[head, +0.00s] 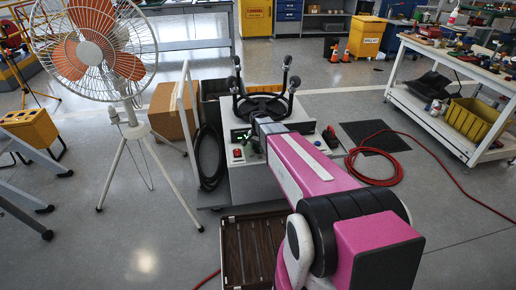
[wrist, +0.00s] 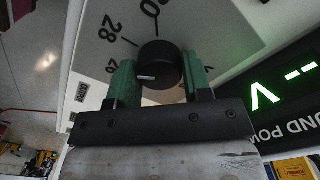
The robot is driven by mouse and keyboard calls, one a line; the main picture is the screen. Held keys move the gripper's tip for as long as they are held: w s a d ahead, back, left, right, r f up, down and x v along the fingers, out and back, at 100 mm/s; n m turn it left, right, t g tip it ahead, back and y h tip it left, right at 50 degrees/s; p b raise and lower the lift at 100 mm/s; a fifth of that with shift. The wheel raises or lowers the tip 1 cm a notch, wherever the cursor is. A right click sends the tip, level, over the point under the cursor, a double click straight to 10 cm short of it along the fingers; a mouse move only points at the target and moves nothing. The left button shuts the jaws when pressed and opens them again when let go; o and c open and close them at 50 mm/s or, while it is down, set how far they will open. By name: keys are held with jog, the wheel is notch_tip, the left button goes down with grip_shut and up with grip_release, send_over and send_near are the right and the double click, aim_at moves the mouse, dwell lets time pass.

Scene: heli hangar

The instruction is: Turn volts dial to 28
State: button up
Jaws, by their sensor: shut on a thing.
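The volts dial is a round black knob (wrist: 160,56) on a light grey panel (wrist: 220,32) in the wrist view. Numbers 30 and 28 are printed around it, with another partly hidden number at the left. A short white mark shows on the knob's lower left face, lying roughly level in the picture. It does not line up with the tick by 28. My gripper (wrist: 160,78) has its green fingers on both sides of the knob and is shut on it.
A green lit display (wrist: 285,84) sits right of the dial. A white fan (head: 98,50) on a tripod stands left of the cart. A red hose (head: 375,180) lies on the floor at right, near a white workbench (head: 440,120). A brown slatted crate (head: 250,250) is in front.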

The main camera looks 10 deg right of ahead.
aim_at(258, 147)
jog(key=m, duration=0.5)
jog(key=shift+m, duration=0.4)
dwell(0.3)
jog(key=o, duration=0.9)
notch_tip(258, 147, up, 11)
